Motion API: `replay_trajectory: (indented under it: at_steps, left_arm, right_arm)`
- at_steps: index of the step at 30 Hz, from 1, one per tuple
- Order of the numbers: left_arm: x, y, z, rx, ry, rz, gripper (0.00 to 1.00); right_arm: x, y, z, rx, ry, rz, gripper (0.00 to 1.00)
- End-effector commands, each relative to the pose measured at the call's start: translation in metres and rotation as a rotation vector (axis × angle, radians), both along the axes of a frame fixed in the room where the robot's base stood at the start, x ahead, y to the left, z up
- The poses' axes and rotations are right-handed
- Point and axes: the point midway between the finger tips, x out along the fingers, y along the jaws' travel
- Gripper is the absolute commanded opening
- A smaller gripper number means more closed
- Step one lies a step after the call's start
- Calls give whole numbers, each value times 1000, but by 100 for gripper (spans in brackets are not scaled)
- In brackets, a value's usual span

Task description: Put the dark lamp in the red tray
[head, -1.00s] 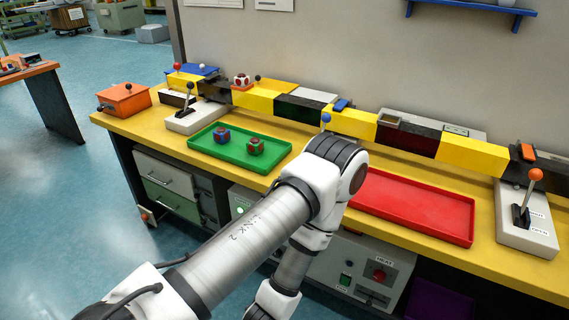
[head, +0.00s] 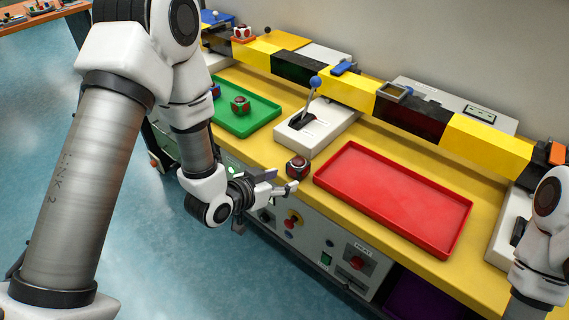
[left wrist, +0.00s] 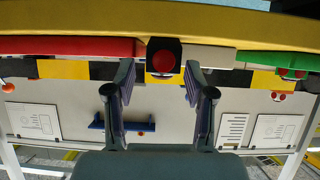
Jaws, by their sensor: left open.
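The dark lamp (head: 298,166), a dark cube with red round faces, stands on the yellow bench top near its front edge, just left of the red tray (head: 340,188). The red tray is empty. My left gripper (head: 284,181) is open at the front of the bench, its fingertips close to the lamp's near side. In the left wrist view, which is upside down, the lamp (left wrist: 163,57) sits between the tips of the two open fingers (left wrist: 160,80); contact cannot be told. My right arm shows at the right edge, its gripper out of view.
A white lever box (head: 300,132) with a blue knob stands behind the lamp. A green tray (head: 258,122) with red-and-green lamps is at left. A yellow-and-black barrier beam (head: 410,115) runs along the back. Another lever box is partly hidden by my right arm.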

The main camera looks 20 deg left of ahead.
Motion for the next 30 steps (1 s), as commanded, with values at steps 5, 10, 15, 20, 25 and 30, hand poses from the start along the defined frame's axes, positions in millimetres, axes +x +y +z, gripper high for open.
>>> replay_trajectory:
  at_steps: [5,10,15,20,25,30]
  left_arm:
    - [14,1,31,-2,-68,4,54]
    - [32,-6,25,-1,-72,4,54]
    - [49,-14,9,-1,-70,3,54]
    - [72,-22,-4,-1,-70,3,54]
    - [77,-24,-7,-3,-70,5,54]
    - [77,-24,-7,-3,-70,5,26]
  right_arm:
    - [-1,0,-2,0,3,0,0]
    - [-1,0,0,0,2,0,0]
    - [-1,0,3,0,2,0,0]
    - [-1,0,6,0,1,0,0]
    - [-1,0,6,0,1,0,0]
    - [0,0,6,0,1,0,0]
